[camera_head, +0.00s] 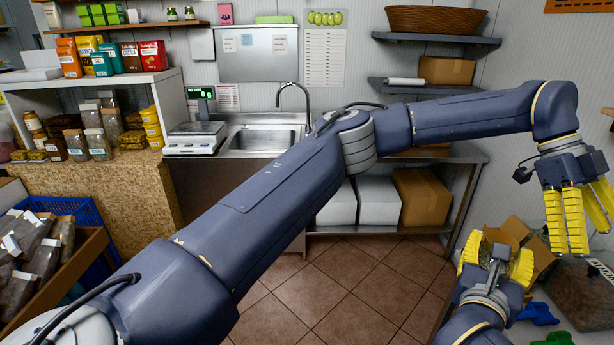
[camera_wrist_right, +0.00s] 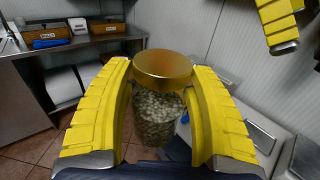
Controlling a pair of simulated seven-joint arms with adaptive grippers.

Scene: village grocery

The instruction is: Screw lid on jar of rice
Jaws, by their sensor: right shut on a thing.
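A clear jar of pale grains (camera_wrist_right: 155,125) stands roughly upright between the yellow fingers of my right gripper (camera_wrist_right: 165,105), which is shut on it. A gold lid (camera_wrist_right: 164,70) sits on the jar's mouth; I cannot tell how tightly it is on. In the head view my right gripper (camera_head: 497,262) is at the lower right, and the jar is hard to make out there. My left gripper (camera_head: 578,215) hangs fingers down, up and to the right of it, open and apart from the lid. One of its fingers shows at the top right of the right wrist view (camera_wrist_right: 280,25).
A steel sink counter (camera_head: 262,140) with a scale (camera_head: 195,138) stands at the back. My left arm crosses the middle of the head view above clear tiled floor.

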